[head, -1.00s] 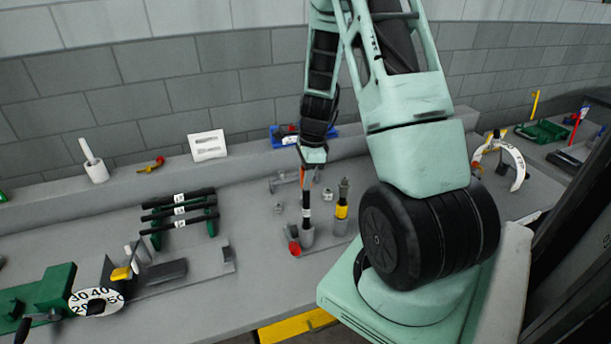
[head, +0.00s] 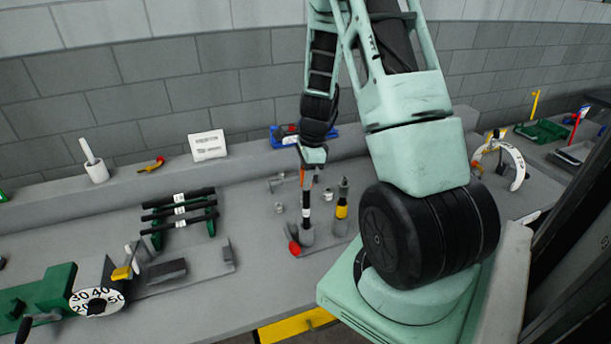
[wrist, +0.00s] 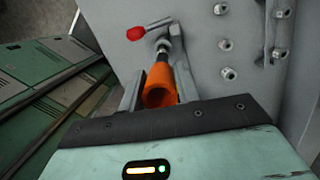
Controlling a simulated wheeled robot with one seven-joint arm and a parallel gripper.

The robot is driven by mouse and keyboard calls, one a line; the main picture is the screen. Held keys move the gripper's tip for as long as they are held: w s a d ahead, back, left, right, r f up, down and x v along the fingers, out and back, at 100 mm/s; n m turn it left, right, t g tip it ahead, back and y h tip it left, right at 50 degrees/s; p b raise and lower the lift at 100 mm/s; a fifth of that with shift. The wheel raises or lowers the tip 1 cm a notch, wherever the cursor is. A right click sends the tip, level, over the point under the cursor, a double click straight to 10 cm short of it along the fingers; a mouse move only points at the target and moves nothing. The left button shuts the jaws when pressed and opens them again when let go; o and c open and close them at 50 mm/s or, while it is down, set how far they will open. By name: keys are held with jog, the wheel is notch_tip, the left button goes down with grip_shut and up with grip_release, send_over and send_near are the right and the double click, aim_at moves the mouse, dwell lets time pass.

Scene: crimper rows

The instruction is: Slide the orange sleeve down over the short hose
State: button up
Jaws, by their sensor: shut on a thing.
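The short hose (head: 306,214) is black with a white band and stands upright in a grey holder (head: 307,237) on the bench. My gripper (head: 309,166) is above it, pointing down. The orange sleeve (wrist: 160,86) is between my gripper's fingers (wrist: 157,92) in the wrist view, its open end towards the camera. It shows as a thin orange strip (head: 302,176) just above the hose in the head view. In the wrist view the black hose (wrist: 163,48) appears beyond the sleeve's far end, in line with it. How far the hose reaches inside is hidden.
A red-knobbed lever (head: 294,247) is beside the holder. A post with a yellow band (head: 342,210) stands close on the right. A rack of black hoses (head: 180,210) and a numbered dial (head: 97,302) are to the left. Small metal fittings (head: 328,194) lie behind.

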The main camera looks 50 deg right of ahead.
jog(key=shift+f+b, duration=4.15)
jog(key=shift+f, duration=1.15)
jog(key=o, duration=1)
jog(key=shift+o, duration=0.2)
notch_tip(320, 180, up, 17)
send_over(307, 200)
jog(key=d, duration=0.3)
jog(key=shift+s+a+r+b, duration=0.15)
jog(key=shift+s+a+b, duration=0.05)
jog(key=shift+s+b, duration=0.2)
jog(key=shift+w+a, duration=0.1)
